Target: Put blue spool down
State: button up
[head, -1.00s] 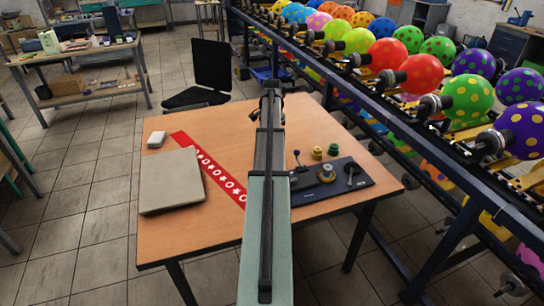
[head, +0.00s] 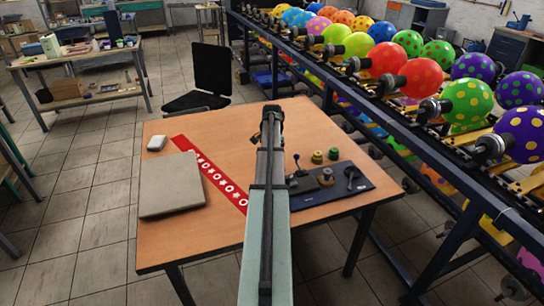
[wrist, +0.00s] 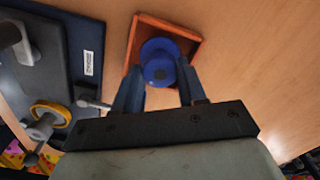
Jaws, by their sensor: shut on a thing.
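The blue spool (wrist: 158,71) is between the two fingers of my gripper (wrist: 159,66) in the wrist view. My gripper is shut on it. An orange-brown square tray (wrist: 192,42) with raised walls lies on the table beyond the fingertips, and the spool overlaps its inside in the picture. I cannot tell whether the spool touches the tray's floor. In the head view my arm hides the gripper, the spool and the tray.
A balloon rack (head: 440,190) stands beyond.

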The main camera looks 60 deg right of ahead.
jog(key=shift+f, duration=0.15)
jog(key=o, duration=0.9)
notch_tip(320, 180, up, 12)
jog(key=shift+r, duration=0.15)
